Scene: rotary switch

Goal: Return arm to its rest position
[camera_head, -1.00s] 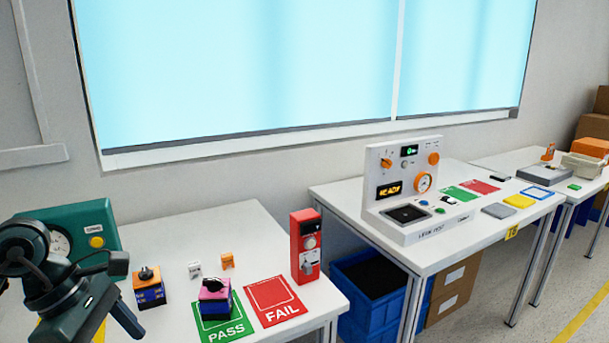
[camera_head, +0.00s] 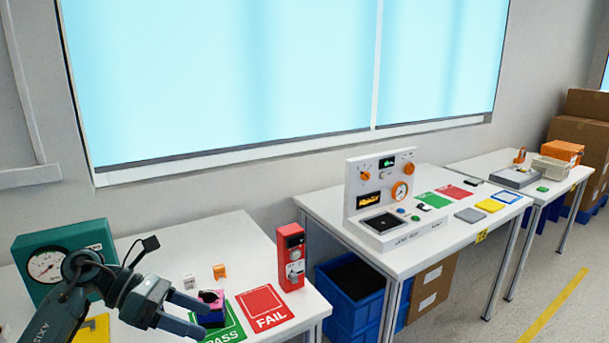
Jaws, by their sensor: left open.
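My left gripper (camera_head: 201,317) reaches in from the lower left over the near table. Its fingers are spread and empty, pointing right. In the picture the fingertips overlap the left side of a pink-topped block with a black knob (camera_head: 212,302); I cannot tell whether they touch it. That block sits on the green PASS card (camera_head: 230,328), partly hidden by the fingers. The second small knobbed block is hidden behind my left arm. My right gripper is out of view.
The near table also bears a red FAIL card (camera_head: 264,306), a red device (camera_head: 291,257), a teal gauge box (camera_head: 45,264) and small white and orange tags. A white test console (camera_head: 380,195) stands on the table to the right. Blue bins (camera_head: 350,300) sit between tables.

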